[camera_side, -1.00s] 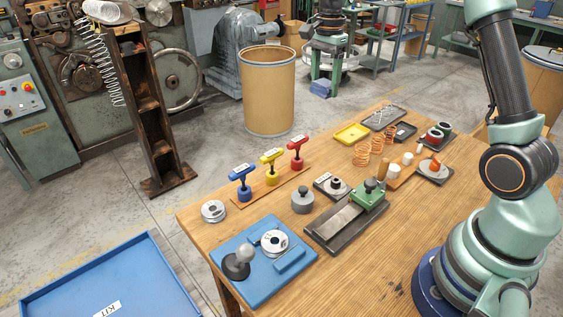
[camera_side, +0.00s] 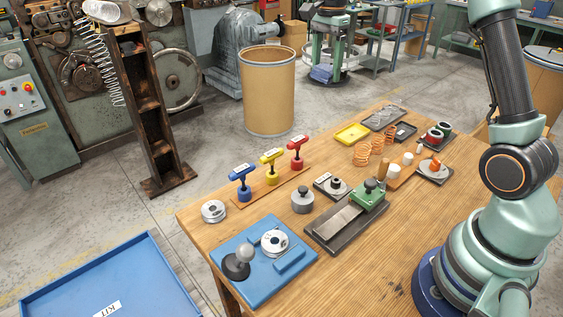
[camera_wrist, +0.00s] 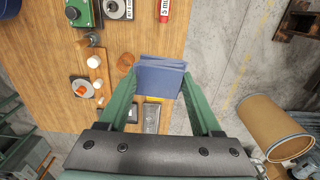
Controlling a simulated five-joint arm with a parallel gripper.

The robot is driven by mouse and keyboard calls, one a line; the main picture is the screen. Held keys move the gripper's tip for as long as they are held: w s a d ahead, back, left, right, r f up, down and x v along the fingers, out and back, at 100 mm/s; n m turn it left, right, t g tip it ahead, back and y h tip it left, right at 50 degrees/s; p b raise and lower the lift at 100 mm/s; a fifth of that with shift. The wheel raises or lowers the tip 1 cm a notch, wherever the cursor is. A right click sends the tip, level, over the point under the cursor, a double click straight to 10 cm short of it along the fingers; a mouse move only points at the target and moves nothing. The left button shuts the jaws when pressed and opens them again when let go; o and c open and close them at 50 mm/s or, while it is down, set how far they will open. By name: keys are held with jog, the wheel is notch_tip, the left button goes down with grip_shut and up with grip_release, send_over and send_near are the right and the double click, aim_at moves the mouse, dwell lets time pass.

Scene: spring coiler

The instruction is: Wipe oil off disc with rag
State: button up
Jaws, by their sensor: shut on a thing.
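My gripper (camera_wrist: 160,80) is shut on a folded blue rag (camera_wrist: 160,70), held flat between the fingertips in the wrist view. In the side view my gripper (camera_side: 323,66) is high at the top, and the rag (camera_side: 320,74) shows small and blue below it. Several round metal parts could be the disc. A silver ring-like disc (camera_side: 213,210) lies at the table's left edge. Another disc (camera_side: 274,242) sits on the blue fixture (camera_side: 290,262). A grey disc with an orange piece on it (camera_side: 434,171) lies at the right. I cannot tell which bears oil.
The wooden table (camera_side: 370,250) has bare room at its front right. Red, yellow and blue T-handled tools (camera_side: 271,165) stand upright on a strip. A green-blocked slide fixture (camera_side: 345,215) and orange coils (camera_side: 370,149) are nearby. A brown drum (camera_side: 267,90) stands beyond the table.

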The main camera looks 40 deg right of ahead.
jog(key=shift+a, duration=0.1)
jog(key=s+a+f+n, duration=0.1)
jog(key=a+f, duration=0.2)
jog(key=a, duration=0.6)
jog(key=n, duration=0.5)
send_near(283, 245)
jog(key=shift+w+d+f, duration=0.1)
jog(key=shift+w+d, duration=0.05)
jog(key=shift+f, duration=2.75)
jog(key=shift+f, duration=0.5)
